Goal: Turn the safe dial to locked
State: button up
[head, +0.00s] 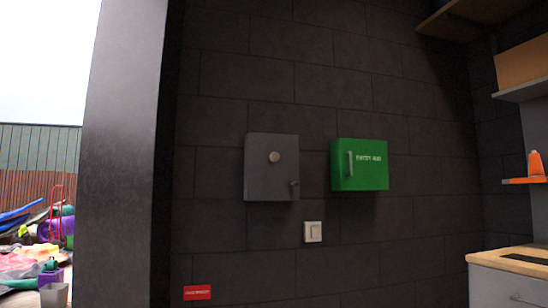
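A grey safe (262,183) is mounted on the dark block wall, near the middle of the head view. A round, light-coloured dial (274,157) sits on the upper part of its door. A small dark handle or key-like piece (293,186) sticks out at its lower right. The dial is too small to tell which setting it is at. My gripper is not in view, and nothing touches the safe.
A green first aid box (370,172) with a handle hangs right of the safe. A light switch (313,232) is below. A cabinet with a wooden top (490,258) and shelves stand at the right. A grey pillar (118,150) is at the left, with clutter outside.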

aim_at(274, 156)
jog(key=u, duration=0.6)
jog(key=i, duration=1.45)
jog(key=z, duration=0.2)
